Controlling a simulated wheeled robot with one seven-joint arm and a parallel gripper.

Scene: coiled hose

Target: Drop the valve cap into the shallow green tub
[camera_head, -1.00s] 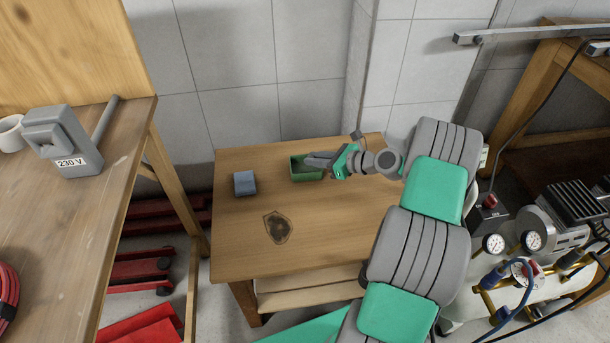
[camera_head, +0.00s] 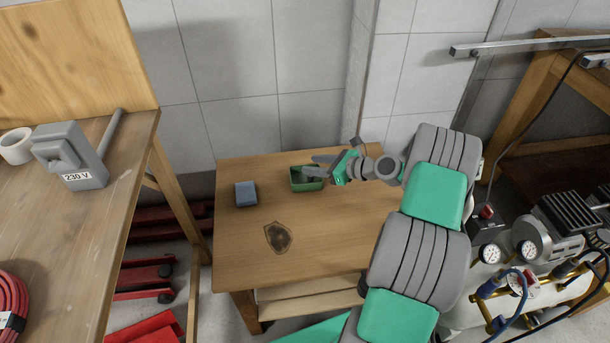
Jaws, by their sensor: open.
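The shallow green tub (camera_head: 297,186) stands on the small wooden table, toward its back middle. My gripper (camera_head: 310,166) is open, its two grey fingers spread over the right part of the tub, reaching in from the right. No valve cap can be made out between the fingers or on the table. The part of the tub's inside that shows is dark, and the fingers cover the rest, so I cannot tell whether the cap lies in it.
A blue-grey block (camera_head: 246,194) sits left of the tub on the wooden table (camera_head: 325,235), which has a dark shield-shaped mark (camera_head: 278,237). A workbench (camera_head: 70,235) stands left, with a grey 230 V box (camera_head: 70,155). A compressor (camera_head: 545,240) stands right.

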